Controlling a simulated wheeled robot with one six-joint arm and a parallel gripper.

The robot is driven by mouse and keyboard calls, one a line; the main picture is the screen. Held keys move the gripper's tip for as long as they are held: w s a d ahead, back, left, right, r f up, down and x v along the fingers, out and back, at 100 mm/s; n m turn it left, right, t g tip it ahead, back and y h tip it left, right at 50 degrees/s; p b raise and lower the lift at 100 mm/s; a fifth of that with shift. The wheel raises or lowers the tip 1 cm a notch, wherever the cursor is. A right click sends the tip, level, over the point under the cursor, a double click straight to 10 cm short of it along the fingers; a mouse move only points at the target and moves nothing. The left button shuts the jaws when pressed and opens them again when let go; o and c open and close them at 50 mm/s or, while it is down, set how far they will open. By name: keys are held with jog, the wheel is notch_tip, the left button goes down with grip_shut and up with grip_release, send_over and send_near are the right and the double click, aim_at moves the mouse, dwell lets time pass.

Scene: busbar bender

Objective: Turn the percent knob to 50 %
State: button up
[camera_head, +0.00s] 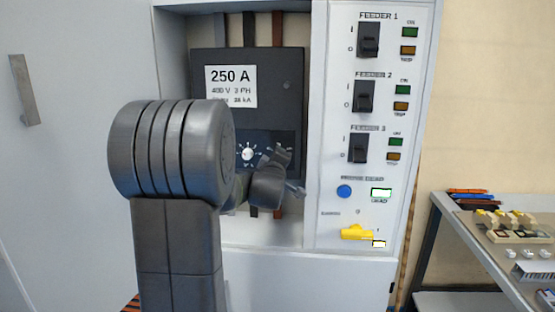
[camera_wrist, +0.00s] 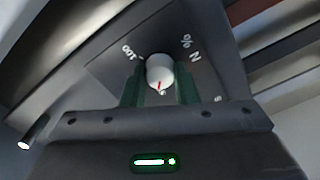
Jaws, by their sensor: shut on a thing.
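In the wrist view the percent knob (camera_wrist: 159,72) is a round white knob with a red mark at its lower edge. A label that looks like 100 lies at its upper left, and "% N" at its upper right; other scale marks are hidden. My gripper (camera_wrist: 160,84) has its two green-sided fingers on either side of the knob, shut on it. In the head view my gripper (camera_head: 283,163) is at the lower right of the dark 250 A breaker (camera_head: 275,70) and covers part of its face. A white dial (camera_head: 247,153) shows just left of the gripper.
Right of the breaker a white panel carries several black feeder switches (camera_head: 361,148), a blue button (camera_head: 344,191) and a yellow handle (camera_head: 356,232). A bench (camera_head: 445,205) with small parts stands at far right. A cabinet door handle (camera_head: 24,90) is at left.

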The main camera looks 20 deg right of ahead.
jog(key=shift+n, duration=0.8)
jog(key=o, duration=1)
jog(key=v, duration=1.4)
jog(key=shift+b, duration=0.35)
jog(key=shift+w, duration=0.2)
jog(key=x, duration=1.3)
jog(key=shift+w+d+p, duration=0.25)
jog(key=shift+p, duration=0.15)
